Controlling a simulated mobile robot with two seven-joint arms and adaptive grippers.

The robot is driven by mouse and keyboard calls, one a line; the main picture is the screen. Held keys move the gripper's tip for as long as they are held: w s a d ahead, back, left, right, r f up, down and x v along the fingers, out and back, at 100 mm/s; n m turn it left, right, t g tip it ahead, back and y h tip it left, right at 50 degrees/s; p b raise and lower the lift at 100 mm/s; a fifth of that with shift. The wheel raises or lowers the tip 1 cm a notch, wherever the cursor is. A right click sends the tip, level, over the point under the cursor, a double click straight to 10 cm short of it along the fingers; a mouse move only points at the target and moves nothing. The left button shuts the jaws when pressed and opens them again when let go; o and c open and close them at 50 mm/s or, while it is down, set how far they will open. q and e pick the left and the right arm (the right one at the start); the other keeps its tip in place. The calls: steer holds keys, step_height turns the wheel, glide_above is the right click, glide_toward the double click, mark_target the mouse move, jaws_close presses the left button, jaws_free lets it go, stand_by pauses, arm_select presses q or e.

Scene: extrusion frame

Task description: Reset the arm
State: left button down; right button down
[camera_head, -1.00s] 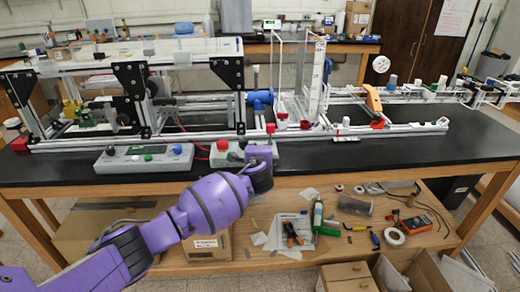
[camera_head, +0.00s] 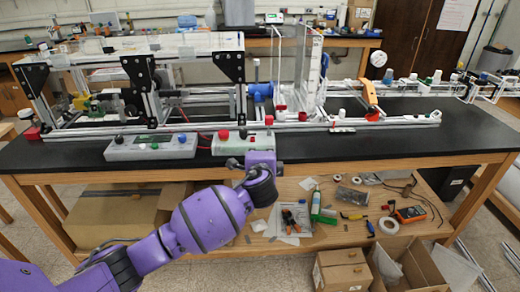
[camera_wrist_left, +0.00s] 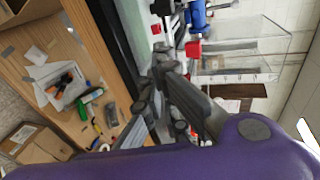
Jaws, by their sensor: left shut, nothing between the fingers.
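My left arm comes in from the lower left, and its purple wrist and left gripper (camera_head: 262,160) are in front of the black bench top, just below the control box with a red button (camera_head: 240,142). The fingers are mostly hidden by the wrist in the head view. In the left wrist view the dark fingers of the left gripper (camera_wrist_left: 166,62) come together at the tips, with nothing between them. My right gripper is not in view.
The extrusion frame (camera_head: 185,124) spans the black bench top (camera_head: 400,148). A grey control panel (camera_head: 150,147) is at the front left. The wooden lower shelf (camera_head: 345,232) holds tools, tape rolls and an orange multimeter (camera_head: 410,213). Cardboard boxes (camera_head: 342,270) stand below. The right front bench top is clear.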

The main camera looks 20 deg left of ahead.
arm_select(q)
steer(key=s+d+f+n+h, duration=0.15)
steer(key=d+h, duration=0.25)
steer(key=d, duration=0.4)
steer(key=s+d+f+n+g+h, duration=0.1)
steer(key=s+d+f+n+h, duration=0.2)
steer(key=s+f, duration=0.9)
steer(key=s+a+f+n+g, duration=0.1)
steer(key=s+a+f+n, duration=0.2)
steer(key=s, duration=0.9)
steer(key=s+a+f+n+g+y+p, duration=0.1)
steer(key=s+a+f+n+g, duration=0.1)
steer(key=s+f, duration=0.5)
steer(key=s+a+f+n+g+y, duration=0.1)
steer(key=s+a+f+n, duration=0.3)
steer(key=s, duration=1.3)
steer(key=shift+s+f+n, duration=0.3)
steer(key=shift+f+n, duration=0.05)
steer(key=shift+f, duration=0.5)
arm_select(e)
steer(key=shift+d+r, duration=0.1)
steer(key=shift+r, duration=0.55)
arm_select(q)
steer(key=shift+a, duration=0.15)
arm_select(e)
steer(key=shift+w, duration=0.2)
